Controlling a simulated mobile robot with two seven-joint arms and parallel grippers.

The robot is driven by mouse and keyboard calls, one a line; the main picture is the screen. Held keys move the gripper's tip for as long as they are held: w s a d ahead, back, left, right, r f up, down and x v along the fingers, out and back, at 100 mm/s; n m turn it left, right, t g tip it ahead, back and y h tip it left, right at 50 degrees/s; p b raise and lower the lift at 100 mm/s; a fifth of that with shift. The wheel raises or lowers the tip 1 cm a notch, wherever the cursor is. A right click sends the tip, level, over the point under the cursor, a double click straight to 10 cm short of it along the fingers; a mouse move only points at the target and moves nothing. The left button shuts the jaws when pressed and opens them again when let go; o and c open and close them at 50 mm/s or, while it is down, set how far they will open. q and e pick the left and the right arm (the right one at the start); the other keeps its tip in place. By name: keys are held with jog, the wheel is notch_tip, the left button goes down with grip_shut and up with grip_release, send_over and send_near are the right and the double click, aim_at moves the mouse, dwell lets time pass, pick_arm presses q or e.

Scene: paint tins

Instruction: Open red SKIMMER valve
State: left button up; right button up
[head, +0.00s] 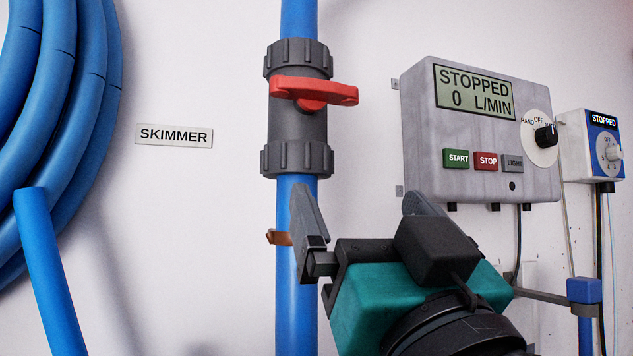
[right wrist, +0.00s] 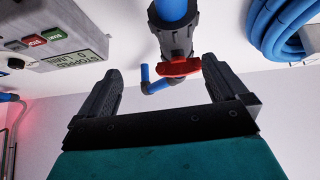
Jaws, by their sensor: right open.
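The red valve handle (head: 313,92) lies crosswise, about level, on a grey valve body (head: 298,128) in a vertical blue pipe (head: 297,230). A SKIMMER label (head: 174,135) is on the wall to its left. My right gripper (head: 365,200) is open and empty, below and a little right of the handle in the head view. In the right wrist view the red handle (right wrist: 181,67) shows between and beyond the two open fingers (right wrist: 160,85), apart from them. My left gripper is not in view.
A grey control box (head: 480,130) reading STOPPED 0 L/MIN is on the wall at right, beside a smaller blue-and-white box (head: 592,145). Coiled blue hose (head: 60,120) hangs at left. The wall between hose and pipe is clear apart from the label.

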aim_at(319, 94)
jog(key=s+a+r+n+t+y, duration=0.1)
jog(key=s+r+y, duration=0.1)
jog(key=s+r, duration=0.15)
jog(key=p+x, duration=0.3)
jog(key=x, duration=0.8)
jog(key=shift+w+r+p, duration=0.25)
jog(key=shift+r+p, duration=0.05)
jog(key=shift+p, duration=0.05)
jog(key=shift+w+a+r, duration=0.2)
jog(key=shift+w+r, duration=0.2)
jog(key=shift+w, duration=0.1)
jog(key=shift+c, duration=0.2)
jog(key=c, duration=0.6)
jog(key=shift+o, duration=0.2)
jog(key=shift+n, duration=0.3)
